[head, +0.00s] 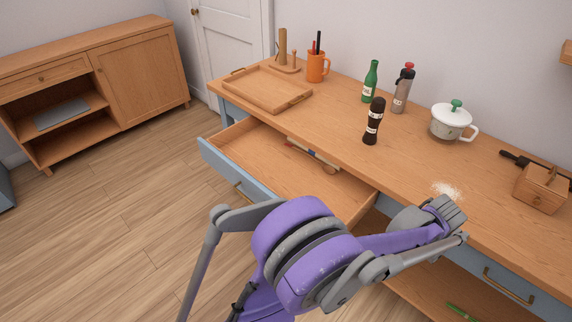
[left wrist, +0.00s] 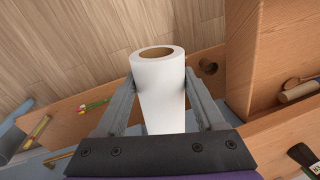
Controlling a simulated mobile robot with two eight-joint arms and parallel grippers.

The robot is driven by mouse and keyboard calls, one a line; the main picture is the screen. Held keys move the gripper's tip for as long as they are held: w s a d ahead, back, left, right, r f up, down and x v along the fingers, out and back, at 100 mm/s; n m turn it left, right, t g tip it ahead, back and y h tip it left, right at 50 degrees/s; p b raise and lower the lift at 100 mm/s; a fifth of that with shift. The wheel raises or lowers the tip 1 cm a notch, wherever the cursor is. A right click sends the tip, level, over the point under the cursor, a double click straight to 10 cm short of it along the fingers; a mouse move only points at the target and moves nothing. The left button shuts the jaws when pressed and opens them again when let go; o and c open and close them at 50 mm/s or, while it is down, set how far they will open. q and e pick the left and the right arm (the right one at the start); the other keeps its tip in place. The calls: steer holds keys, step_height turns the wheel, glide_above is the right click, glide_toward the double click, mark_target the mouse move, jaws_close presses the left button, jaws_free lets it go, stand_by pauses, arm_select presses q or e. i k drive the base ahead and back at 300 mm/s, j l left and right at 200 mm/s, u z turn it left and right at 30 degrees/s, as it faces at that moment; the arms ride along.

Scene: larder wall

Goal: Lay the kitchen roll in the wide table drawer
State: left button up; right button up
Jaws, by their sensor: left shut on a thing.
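The kitchen roll (left wrist: 160,95) is white with a brown core opening, its open end facing up in the left wrist view. My left gripper (left wrist: 160,90) is shut on it, one finger on each side. I cannot make out the roll in the head view. The wide table drawer (head: 260,165) is pulled out below the table's left part in the head view. A long pale item with coloured parts (head: 312,155) lies at its back edge; the rest of the visible floor is bare. My arm covers the drawer's near end. My right gripper is not in view.
On the table (head: 330,125) stand a wooden tray (head: 268,88), orange mug (head: 317,67), green bottle (head: 370,82), dark mill (head: 374,122), grey-and-red bottle (head: 403,90), lidded white pot (head: 450,122) and wooden box (head: 540,190). White powder (head: 447,190) lies near the front edge.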

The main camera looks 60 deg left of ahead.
mark_target(275, 182)
steer(key=j+u, duration=0.35)
steer(key=j, duration=1.5)
steer(key=i+j+u, duration=0.1)
steer(key=i+j, duration=0.15)
steer(key=j, duration=0.15)
